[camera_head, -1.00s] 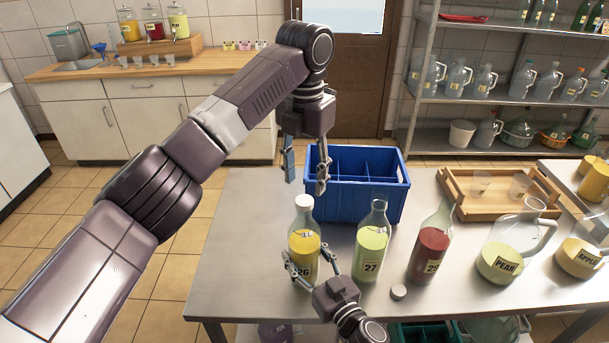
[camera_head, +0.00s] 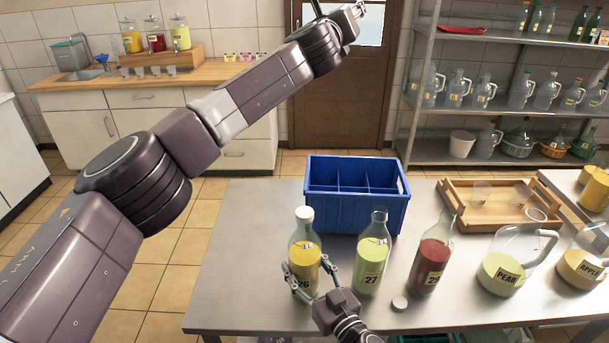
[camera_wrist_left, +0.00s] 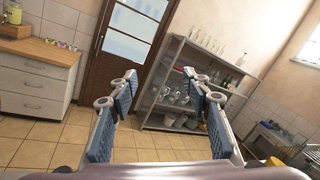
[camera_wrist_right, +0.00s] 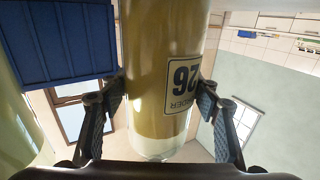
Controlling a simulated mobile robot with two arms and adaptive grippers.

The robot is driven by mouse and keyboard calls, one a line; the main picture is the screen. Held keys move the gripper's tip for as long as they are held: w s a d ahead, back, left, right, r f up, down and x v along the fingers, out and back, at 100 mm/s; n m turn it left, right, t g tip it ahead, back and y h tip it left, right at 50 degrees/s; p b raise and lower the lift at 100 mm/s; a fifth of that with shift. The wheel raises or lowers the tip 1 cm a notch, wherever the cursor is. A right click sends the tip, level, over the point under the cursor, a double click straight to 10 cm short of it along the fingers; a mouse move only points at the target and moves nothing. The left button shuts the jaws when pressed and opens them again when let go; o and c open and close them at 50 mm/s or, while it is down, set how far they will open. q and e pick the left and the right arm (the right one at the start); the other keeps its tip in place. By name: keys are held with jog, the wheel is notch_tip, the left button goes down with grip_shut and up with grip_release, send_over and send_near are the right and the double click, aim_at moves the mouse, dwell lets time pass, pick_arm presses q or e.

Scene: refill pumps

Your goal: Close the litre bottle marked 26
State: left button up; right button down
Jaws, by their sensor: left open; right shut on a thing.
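The litre bottle marked 26 (camera_head: 304,252) stands upright on the steel table, holding yellow liquid. A white cap (camera_head: 304,214) sits on its mouth; I cannot tell how tight it is. My right gripper (camera_head: 308,268) is shut on the bottle's body from the front; the right wrist view shows its fingers (camera_wrist_right: 158,105) on either side of bottle 26 (camera_wrist_right: 155,60), label upside down. My left arm is raised high, clear of the bottles.
Bottles 27 (camera_head: 371,260) and 29 (camera_head: 431,258) stand uncapped to the right. A loose white cap (camera_head: 400,304) lies near the table's front edge. A blue divided crate (camera_head: 355,212) is behind. A wooden tray (camera_head: 470,221) and jugs, including PEAR (camera_head: 502,274), stand further right.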

pick_arm(q)
jog(key=s+d+r+m+g+h, duration=0.4)
jog(key=s+d+m+g+h, duration=0.3)
jog(key=s+d+h, duration=0.5)
jog(key=s+d+f+m+g+y, duration=0.4)
jog(key=s+f+g, duration=0.35)
jog(key=f, duration=0.45)
jog(key=s+a+f+n+g+y, duration=0.3)
jog(key=a+f+y, duration=0.4)
jog(key=f, duration=0.6)
jog(key=a+f+n+y, duration=0.1)
jog(key=a+n+y, duration=0.1)
jog(key=a, duration=0.4)
jog(key=s+a+f+n+y, duration=0.1)
jog(key=a+f+n+y, duration=0.1)
jog(key=a, duration=0.4)
jog(key=a+f+n+y, duration=0.1)
jog(key=a+f+y, duration=0.1)
jog(key=a, duration=0.3)
jog(key=shift+s+a+f+n+g+y, duration=0.1)
jog(key=shift+s+a+n+g+y, duration=0.2)
jog(key=shift+a+n+g, duration=0.1)
